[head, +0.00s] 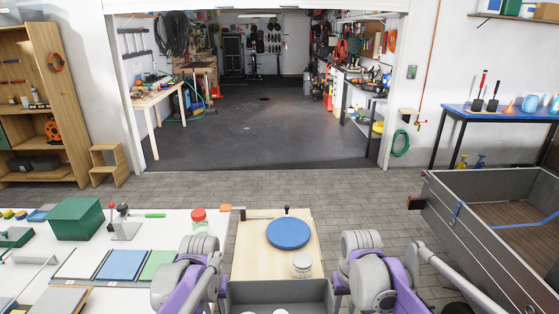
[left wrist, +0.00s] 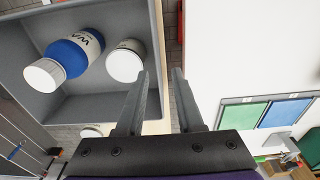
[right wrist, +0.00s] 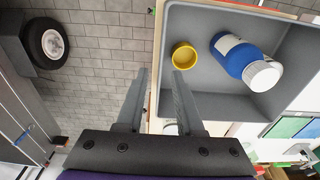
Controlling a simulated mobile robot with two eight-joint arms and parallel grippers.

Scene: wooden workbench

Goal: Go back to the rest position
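My right arm (head: 375,280) and left arm (head: 188,280) show at the bottom of the head view, on either side of a grey bin (head: 250,292). My left gripper (left wrist: 160,75) is open and empty, its fingers apart near the bin's wall. My right gripper (right wrist: 160,75) is also open and empty, beside the bin's edge. A blue bottle with a white cap (left wrist: 75,55) lies in the bin and shows in the right wrist view (right wrist: 238,58). A white-lidded jar (left wrist: 125,62) and a yellow-lidded container (right wrist: 184,55) also show there.
A wooden board (head: 250,245) carries a blue disc (head: 289,233) and a pale jar (head: 302,265). A white table (head: 60,255) at left holds a red-lidded jar (head: 199,220) and a green box (head: 76,219). A metal trailer (head: 480,255) stands at right.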

